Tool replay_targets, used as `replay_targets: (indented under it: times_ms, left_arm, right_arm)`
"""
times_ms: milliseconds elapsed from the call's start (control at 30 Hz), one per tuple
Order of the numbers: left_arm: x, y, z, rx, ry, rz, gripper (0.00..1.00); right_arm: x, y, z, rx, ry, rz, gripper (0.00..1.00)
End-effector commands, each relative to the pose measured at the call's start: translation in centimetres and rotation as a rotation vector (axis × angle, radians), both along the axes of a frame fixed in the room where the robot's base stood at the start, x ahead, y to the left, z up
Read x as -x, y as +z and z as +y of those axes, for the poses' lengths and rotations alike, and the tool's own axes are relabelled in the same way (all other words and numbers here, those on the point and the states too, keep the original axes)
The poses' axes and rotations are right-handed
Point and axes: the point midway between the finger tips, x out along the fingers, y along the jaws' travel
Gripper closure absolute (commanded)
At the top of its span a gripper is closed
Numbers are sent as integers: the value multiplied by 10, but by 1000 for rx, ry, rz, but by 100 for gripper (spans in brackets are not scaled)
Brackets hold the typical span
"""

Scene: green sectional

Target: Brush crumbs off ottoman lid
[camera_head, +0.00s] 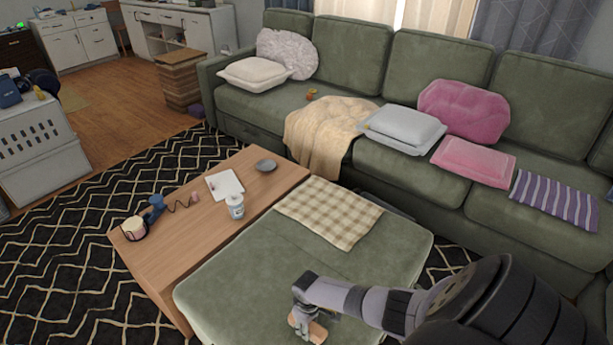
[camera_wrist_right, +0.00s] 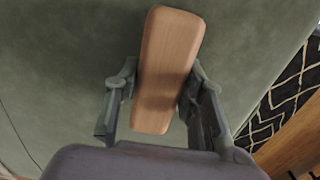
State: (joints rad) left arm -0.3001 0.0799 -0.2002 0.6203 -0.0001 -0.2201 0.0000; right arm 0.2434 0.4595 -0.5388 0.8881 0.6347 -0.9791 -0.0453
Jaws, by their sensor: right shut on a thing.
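The green ottoman lid (camera_head: 225,285) is in the front middle of the head view, with a beige checked cloth (camera_head: 330,212) lying across its far end. My right gripper (camera_head: 303,322) is over the near right part of the lid. It is shut on a wooden brush (camera_head: 317,333), and the wooden back of the brush shows between the fingers in the right wrist view (camera_wrist_right: 168,65). The bristles are hidden, and I cannot tell whether the brush touches the lid. I make out no crumbs. My left gripper is not in view.
A wooden coffee table (camera_head: 190,228) stands against the ottoman's left side, holding a white jar (camera_head: 236,207), a clipboard (camera_head: 225,185), a grey dish (camera_head: 266,165) and a blue item (camera_head: 157,203). A green sectional sofa (camera_head: 390,170) with cushions runs behind. The patterned rug (camera_head: 70,270) is open at left.

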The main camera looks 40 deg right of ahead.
Motion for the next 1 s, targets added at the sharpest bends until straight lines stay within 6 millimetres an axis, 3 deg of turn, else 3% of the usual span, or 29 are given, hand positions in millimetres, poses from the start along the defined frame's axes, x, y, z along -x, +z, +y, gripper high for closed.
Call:
replay_targets:
  times_ms: [167,600,1000]
  left_arm:
    - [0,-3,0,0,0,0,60]
    - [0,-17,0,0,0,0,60]
    - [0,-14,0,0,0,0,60]
  right_arm:
    - [0,-1,-6,3,-2,1,85]
    - [-6,-3,-43,3,0,0,85]
    - [-5,-1,-43,3,1,3,85]
